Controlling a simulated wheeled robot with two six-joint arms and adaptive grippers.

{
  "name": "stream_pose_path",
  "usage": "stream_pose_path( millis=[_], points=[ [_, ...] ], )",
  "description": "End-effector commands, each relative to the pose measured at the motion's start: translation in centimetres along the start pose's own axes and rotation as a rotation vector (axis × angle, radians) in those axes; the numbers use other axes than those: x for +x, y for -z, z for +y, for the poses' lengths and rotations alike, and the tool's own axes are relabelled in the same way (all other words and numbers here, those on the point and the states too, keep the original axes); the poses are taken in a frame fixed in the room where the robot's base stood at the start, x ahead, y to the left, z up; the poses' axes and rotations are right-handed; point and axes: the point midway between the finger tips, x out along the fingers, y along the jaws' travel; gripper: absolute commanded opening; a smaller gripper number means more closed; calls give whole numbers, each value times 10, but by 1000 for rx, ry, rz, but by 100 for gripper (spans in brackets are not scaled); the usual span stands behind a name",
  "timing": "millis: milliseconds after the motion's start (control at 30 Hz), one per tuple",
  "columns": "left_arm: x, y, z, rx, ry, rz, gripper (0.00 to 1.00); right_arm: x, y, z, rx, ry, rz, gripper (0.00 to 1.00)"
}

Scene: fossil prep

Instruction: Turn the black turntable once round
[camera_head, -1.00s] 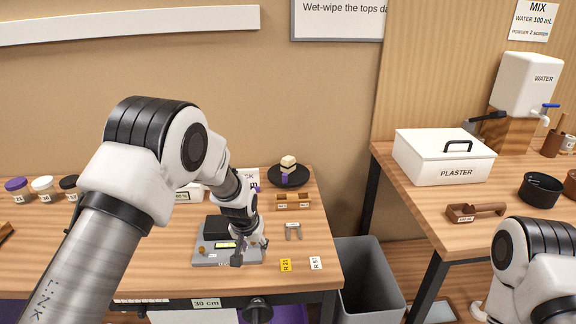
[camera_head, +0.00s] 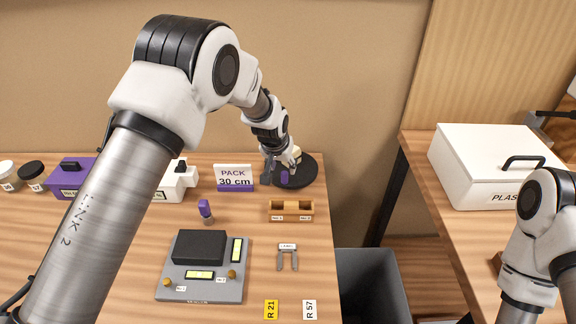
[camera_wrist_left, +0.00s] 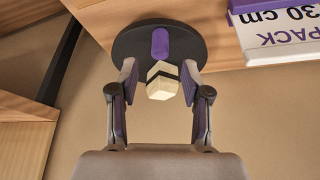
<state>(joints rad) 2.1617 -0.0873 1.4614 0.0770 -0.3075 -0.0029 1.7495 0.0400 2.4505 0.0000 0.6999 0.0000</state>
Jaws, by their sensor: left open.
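The black turntable (camera_head: 308,172) is a round disc at the back right corner of the table; it also shows in the left wrist view (camera_wrist_left: 128,47). A cream block with a dark band (camera_wrist_left: 162,82) and a purple piece (camera_wrist_left: 160,42) are on it. My left gripper (camera_head: 281,170) is at the turntable; in the left wrist view its open fingers (camera_wrist_left: 160,72) stand on either side of the cream block, over the disc's near part. I cannot tell whether the fingers touch the block. My right arm shows at the right edge, its gripper out of view.
A "PACK 30 cm" sign (camera_head: 234,178) stands left of the turntable. A wooden holder (camera_head: 291,210), a caliper-like tool (camera_head: 288,257) and a grey device (camera_head: 207,287) lie in front. A grey bin (camera_head: 370,290) stands beside the table, and a white plaster box (camera_head: 480,150) is at right.

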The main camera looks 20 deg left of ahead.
Motion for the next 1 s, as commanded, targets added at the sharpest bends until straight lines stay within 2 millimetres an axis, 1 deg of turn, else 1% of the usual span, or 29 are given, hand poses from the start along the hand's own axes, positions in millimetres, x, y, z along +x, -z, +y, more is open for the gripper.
stream_pose_path(
  millis=[100, 200, 300, 400, 567, 600, 667, 700, 733, 1000],
  points=[
    [23, 0, 0, 0, 0, -2, 48, -7, 0, 0, 0, 0, 0, 48],
    [42, 0, 0, 0, 0, -1, 48, -9, 0, 0, 0, 0, 0, 48],
    [55, 0, 0, 0, 0, -1, 48, -11, 0, 0, 0, 0, 1, 48],
    [60, 0, 0, -1, 0, 0, 48, -11, 0, 0, 0, 0, 1, 48],
    [61, 0, 0, -1, 0, 1, 48, -10, 0, 0, 0, 0, 1, 48],
    [61, 0, 0, -1, 0, 1, 44, -10, 0, 0, 0, 0, 1, 48],
    [61, 0, 0, -1, 0, 0, 23, -10, 0, 0, 0, 0, 1, 48],
    [61, 0, 0, -1, 0, 0, 9, -10, 0, 0, 0, 0, 1, 48],
    [61, 0, 0, 0, 0, 0, 0, -10, 0, 0, 0, 0, 1, 48],
    [61, 0, 0, -2, 0, 2, 0, -10, 0, 0, 0, 0, 1, 48]
  ],
)
